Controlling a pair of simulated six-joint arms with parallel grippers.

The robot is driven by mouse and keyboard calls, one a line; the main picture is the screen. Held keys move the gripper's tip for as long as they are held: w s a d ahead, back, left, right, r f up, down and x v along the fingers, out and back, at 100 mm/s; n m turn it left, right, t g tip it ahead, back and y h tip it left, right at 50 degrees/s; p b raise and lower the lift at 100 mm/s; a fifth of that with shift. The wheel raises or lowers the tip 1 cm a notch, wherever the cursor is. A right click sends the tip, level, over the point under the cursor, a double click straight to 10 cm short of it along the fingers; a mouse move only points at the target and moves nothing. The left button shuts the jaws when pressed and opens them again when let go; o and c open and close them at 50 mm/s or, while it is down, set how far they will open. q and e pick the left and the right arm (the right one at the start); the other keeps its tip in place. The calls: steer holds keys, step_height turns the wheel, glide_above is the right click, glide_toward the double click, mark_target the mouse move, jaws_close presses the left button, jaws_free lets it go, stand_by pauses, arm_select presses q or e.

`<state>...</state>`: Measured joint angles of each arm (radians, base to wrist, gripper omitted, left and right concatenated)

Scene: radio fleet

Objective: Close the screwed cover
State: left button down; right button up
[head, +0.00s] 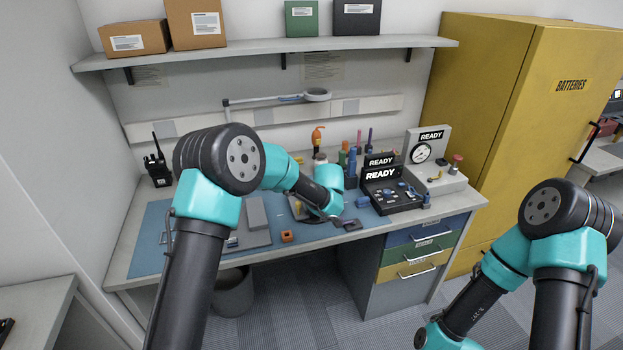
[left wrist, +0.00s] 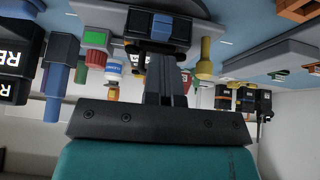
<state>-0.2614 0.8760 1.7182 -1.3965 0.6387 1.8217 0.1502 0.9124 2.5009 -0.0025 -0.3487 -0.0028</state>
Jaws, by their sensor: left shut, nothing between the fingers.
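My left gripper (head: 338,221) reaches down over the right part of the blue mat, with my own arm hiding much of what is under it. In the left wrist view its fingers (left wrist: 165,72) are shut and empty, close to a black device with a blue part (left wrist: 162,27). I cannot tell whether they touch it. A grey flat plate (head: 256,213) and a grey case-like piece (head: 257,240) lie on the mat left of the gripper. I cannot make out which piece is the screwed cover, nor any screws. My right gripper is out of view; only its arm shows at lower right.
A blue mat (head: 148,250) covers the bench. A black READY box (head: 392,200) and a grey gauge tester (head: 440,178) stand to the right. Bottles and tools stand behind; a radio (head: 157,168) stands at left.

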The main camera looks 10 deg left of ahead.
arm_select(q)
steer(key=shift+w+a+f, duration=0.35)
steer(key=shift+w, duration=0.25)
steer(key=shift+s+d+r, duration=0.2)
steer(key=shift+r, duration=0.2)
steer(key=v, duration=0.4)
steer(key=shift+s+d, duration=0.1)
steer(key=shift+d, duration=0.05)
steer(key=s+d, duration=0.4)
steer(key=s, duration=0.5)
steer(key=shift+r, duration=0.5)
steer(key=shift+s, duration=0.15)
